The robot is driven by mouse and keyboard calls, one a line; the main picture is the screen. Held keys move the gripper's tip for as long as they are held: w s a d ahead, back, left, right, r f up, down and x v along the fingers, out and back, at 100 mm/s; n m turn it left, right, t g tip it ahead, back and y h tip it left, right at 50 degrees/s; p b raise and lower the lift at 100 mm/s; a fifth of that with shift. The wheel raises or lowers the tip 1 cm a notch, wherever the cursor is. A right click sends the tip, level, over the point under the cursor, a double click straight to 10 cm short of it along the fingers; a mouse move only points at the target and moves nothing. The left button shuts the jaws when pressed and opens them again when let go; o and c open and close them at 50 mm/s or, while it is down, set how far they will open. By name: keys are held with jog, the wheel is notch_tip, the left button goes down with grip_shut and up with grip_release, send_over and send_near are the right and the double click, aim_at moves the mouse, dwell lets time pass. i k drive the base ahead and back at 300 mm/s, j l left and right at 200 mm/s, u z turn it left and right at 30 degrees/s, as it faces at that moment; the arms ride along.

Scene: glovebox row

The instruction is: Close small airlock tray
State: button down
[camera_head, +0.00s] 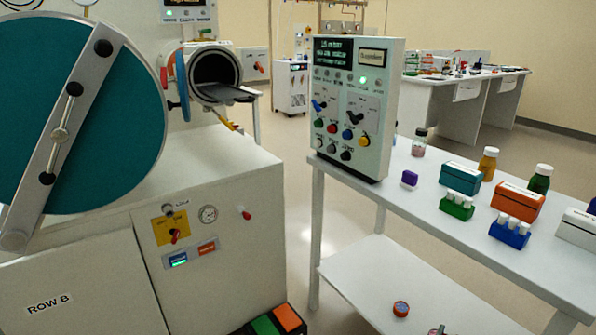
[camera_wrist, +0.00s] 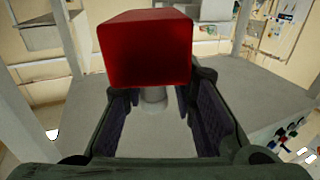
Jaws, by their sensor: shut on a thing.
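The small airlock (camera_head: 217,74) is an open round port at the upper middle of the head view. Its dark flat tray (camera_head: 238,94) sticks out of the mouth to the right. My gripper (camera_wrist: 155,98) shows only in the wrist view. The block hides the fingertips partly. A pale grey post (camera_wrist: 153,95) shows below the block. I cannot tell where the block is in the head view.
The large teal door (camera_head: 110,110) fills the left of the head view. A control panel (camera_head: 353,105) stands on the white bench (camera_head: 400,195) at right, with bottles and racks. Open floor (camera_head: 300,215) lies between cabinet and bench.

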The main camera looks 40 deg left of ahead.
aim_at(233, 96)
jog(key=i+j, duration=0.15)
jog(key=j, duration=0.25)
jog(key=i+j, duration=0.1)
jog(key=j, duration=0.3)
jog(key=i+j, duration=0.15)
jog(key=j, duration=0.25)
jog(key=i+j, duration=0.1)
jog(key=j, duration=0.25)
jog(key=i+j+u, duration=0.1)
jog(key=j, duration=0.3)
jog(key=i, duration=0.05)
